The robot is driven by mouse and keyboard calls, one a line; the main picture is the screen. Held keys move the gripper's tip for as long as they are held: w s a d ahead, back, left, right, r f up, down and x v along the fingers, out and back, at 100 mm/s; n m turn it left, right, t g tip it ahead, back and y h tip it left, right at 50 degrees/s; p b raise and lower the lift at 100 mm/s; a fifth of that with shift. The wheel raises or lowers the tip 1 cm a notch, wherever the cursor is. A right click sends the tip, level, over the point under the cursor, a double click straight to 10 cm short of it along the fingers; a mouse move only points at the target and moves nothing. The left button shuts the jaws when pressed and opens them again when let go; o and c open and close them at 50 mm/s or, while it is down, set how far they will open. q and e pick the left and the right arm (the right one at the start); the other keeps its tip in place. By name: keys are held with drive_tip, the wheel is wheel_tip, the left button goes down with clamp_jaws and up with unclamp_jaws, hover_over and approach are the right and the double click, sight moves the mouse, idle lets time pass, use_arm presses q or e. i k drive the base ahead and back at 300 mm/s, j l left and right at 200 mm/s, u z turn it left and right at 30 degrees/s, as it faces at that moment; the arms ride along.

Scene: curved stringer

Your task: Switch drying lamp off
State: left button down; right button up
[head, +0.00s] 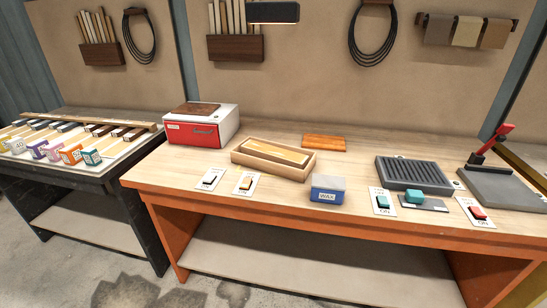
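A dark lamp bar (273,12) hangs at the top of the head view, above the bench; its lower edge glows orange. It appears to be the drying lamp. No visible label tells which switch is the lamp's. Neither of my grippers is in view.
The wooden bench (340,215) holds a red-and-white box (203,128), a wooden tray (273,158), a blue WAX box (327,189), a grey ribbed tray (414,175) and a red-handled tool (493,145). A second table (85,172) stands left. Bare bench top lies behind the WAX box.

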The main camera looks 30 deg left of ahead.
sight(247, 181)
drive_tip(key=k+u, duration=0.15)
drive_tip(key=u, duration=1)
